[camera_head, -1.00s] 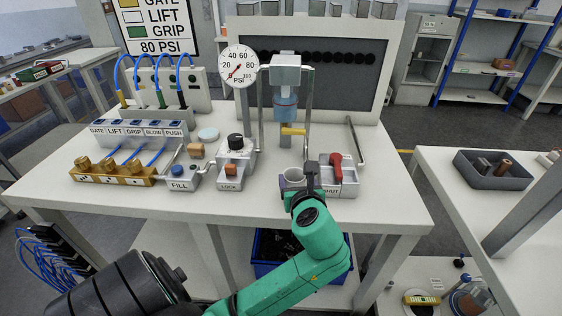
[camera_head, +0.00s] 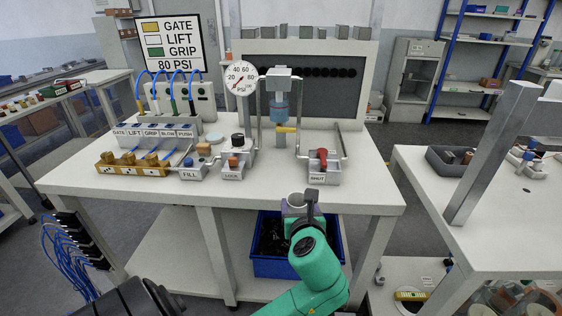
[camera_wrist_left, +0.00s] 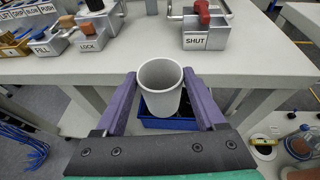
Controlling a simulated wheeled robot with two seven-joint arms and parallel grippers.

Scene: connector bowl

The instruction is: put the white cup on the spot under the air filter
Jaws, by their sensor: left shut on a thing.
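The white cup (camera_wrist_left: 160,88) is upright between the two purple fingers of my left gripper (camera_wrist_left: 160,103) in the left wrist view. In the head view my left gripper (camera_head: 298,208) is shut on the cup (camera_head: 296,199), in front of the table's front edge. The air filter (camera_head: 279,106) is the blue-bowled unit under a grey block on the table (camera_head: 130,186), with a yellow lever (camera_head: 286,129) below it. The spot beneath it is small and hard to make out from here. My right gripper is in neither current view.
A SHUT valve with a red handle (camera_head: 319,158) stands right of the filter. The LOCK block (camera_head: 236,165) and FILL block (camera_head: 192,170) stand to its left. A pressure gauge (camera_head: 240,78) is beside it. A blue bin (camera_head: 258,262) sits on the lower shelf.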

